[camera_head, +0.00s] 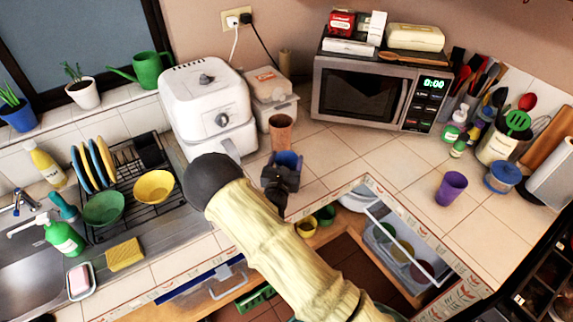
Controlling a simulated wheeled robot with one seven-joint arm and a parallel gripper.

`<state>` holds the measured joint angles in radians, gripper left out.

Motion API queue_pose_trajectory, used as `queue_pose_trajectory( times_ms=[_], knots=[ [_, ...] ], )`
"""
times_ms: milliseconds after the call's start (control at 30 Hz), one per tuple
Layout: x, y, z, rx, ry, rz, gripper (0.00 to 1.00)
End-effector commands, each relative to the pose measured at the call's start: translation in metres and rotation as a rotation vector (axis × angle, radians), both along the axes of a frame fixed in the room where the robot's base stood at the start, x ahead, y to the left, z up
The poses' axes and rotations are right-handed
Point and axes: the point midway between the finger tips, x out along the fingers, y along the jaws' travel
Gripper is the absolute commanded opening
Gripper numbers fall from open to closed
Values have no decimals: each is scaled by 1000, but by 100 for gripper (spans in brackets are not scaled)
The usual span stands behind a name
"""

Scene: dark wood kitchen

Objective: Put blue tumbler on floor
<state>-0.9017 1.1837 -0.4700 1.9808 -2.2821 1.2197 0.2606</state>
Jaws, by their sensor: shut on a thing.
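The blue tumbler (289,160) is on the tiled counter in front of the brown cup, at the middle of the view. My gripper (284,172) is at the tumbler, shut on it, with the tumbler's upper part showing above the dark jaws. The fingertips and the tumbler's base are hidden, so I cannot tell whether it touches the counter. The floor (361,257) shows as reddish-brown tiles through the gap below the counter corner, partly behind my arm.
A brown cup (281,132) stands right behind the tumbler. A white air fryer (208,106) is to the left and a microwave (372,88) behind right. A purple cup (451,188) stands on the right counter. An open drawer with bowls (402,250) juts over the floor.

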Motion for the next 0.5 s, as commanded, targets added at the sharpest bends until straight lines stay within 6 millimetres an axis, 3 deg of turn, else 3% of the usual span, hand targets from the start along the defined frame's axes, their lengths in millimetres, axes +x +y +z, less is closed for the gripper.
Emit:
queue_pose_trajectory(
  times_ms=[167, 500],
  knots=[
    [0, 3, -19, -2, -1, 5, 28],
    [0, -1, -23, -1, -1, 0, 28]
  ],
)
